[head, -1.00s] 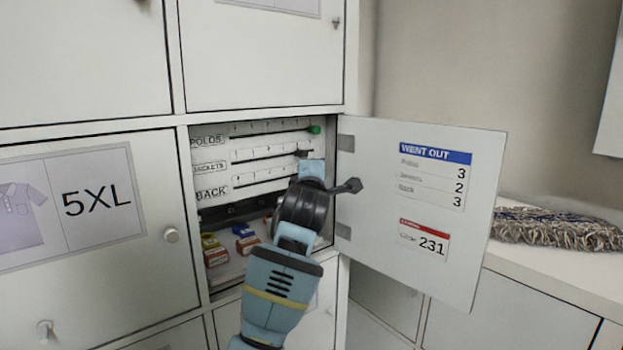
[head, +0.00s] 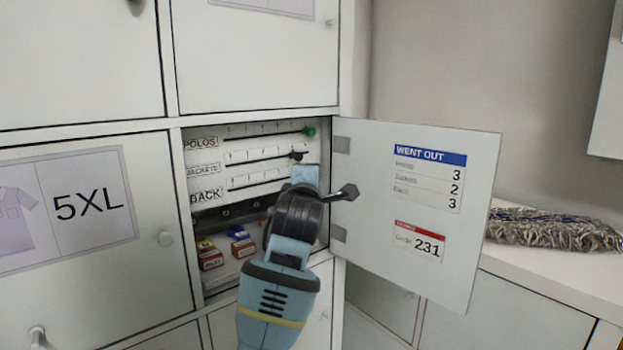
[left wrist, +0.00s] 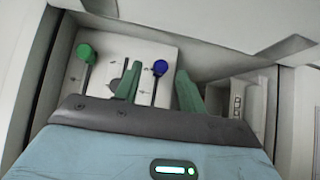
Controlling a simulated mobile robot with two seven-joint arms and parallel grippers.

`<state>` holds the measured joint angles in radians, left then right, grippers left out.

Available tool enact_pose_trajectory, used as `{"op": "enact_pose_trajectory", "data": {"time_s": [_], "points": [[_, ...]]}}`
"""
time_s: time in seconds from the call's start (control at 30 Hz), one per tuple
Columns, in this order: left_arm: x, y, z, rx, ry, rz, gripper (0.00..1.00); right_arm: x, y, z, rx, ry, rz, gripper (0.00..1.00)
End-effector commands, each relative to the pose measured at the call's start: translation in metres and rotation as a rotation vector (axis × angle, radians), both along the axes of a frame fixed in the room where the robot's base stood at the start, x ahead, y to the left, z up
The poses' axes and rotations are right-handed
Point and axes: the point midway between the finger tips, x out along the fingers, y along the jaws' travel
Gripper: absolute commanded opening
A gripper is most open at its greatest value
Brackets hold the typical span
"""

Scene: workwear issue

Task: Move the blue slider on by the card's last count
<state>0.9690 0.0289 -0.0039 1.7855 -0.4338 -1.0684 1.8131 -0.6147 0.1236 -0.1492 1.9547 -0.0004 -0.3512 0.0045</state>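The blue slider (left wrist: 160,68) shows as a round knob in the left wrist view, with my open left gripper (left wrist: 158,72) having one green finger on each side of it; contact is not clear. In the head view my wrist hides it. The green slider (head: 309,132) is at the right end of the POLOS row, and a dark slider (head: 298,155) is near the right of the JACKETS row. The BACK row (head: 250,181) is partly covered. The WENT OUT card (head: 428,178) on the open door reads 3, 2, 3. My right gripper is not in view.
The open locker door (head: 470,250) stands to the right of my arm. Small coloured boxes (head: 242,242) sit on the compartment floor. A red-headed card (head: 420,242) reads 231. A mop head (head: 550,230) lies on the counter at right.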

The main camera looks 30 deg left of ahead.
Motion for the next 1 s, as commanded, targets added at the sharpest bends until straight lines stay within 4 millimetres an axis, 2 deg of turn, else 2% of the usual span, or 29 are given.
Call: {"op": "enact_pose_trajectory", "data": {"time_s": [0.2, 0.4, 1.0], "points": [[-0.028, -0.013, 0.000, -0.002, -0.003, -0.003, 0.40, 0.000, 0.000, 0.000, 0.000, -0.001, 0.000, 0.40], [-0.042, -0.018, 0.001, 0.000, -0.002, 0.000, 0.40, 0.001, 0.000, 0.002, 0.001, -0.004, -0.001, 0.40], [-0.044, -0.019, -0.001, 0.006, 0.002, -0.001, 0.40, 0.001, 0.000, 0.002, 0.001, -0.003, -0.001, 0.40]]}}
